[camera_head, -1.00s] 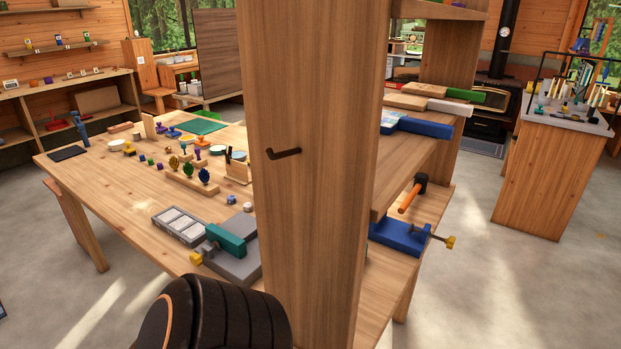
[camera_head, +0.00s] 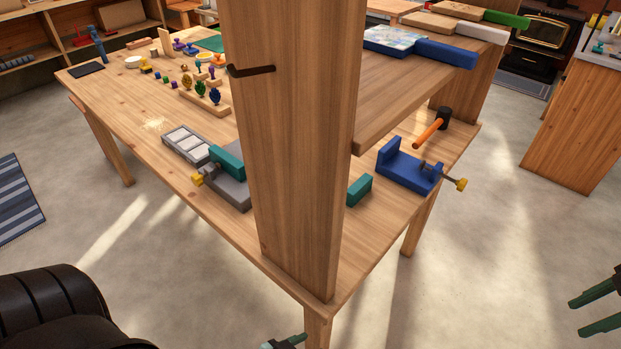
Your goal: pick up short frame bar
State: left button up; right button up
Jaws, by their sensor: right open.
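No part is clearly recognizable as the short frame bar. A small teal block (camera_head: 359,190) lies on the wooden workbench (camera_head: 200,205), just right of the post; it may be the bar, but I cannot tell. A similar teal piece (camera_head: 228,161) sits on a grey clamp fixture (camera_head: 236,187) left of the post. My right gripper (camera_head: 586,312) is at the right edge over the floor, open and empty, away from the bench. The tip of my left gripper (camera_head: 284,342) shows at the bottom edge, mostly cut off.
A thick wooden post (camera_head: 295,150) rises from the bench's near corner and hides part of it. A blue vise (camera_head: 408,170) and an orange-handled hammer (camera_head: 428,132) are to its right, beside a raised shelf (camera_head: 400,105). Floor on the right is clear.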

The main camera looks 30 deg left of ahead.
aim_at(359, 189)
jog(key=i+l+u, duration=0.1)
jog(key=u, duration=0.35)
jog(key=i+l+u, duration=0.1)
jog(key=u, duration=0.3)
jog(key=l+u, duration=0.2)
jog(key=u, duration=0.25)
jog(key=i+l+u, duration=0.25)
jog(key=l+u, duration=0.5)
jog(key=l, duration=0.15)
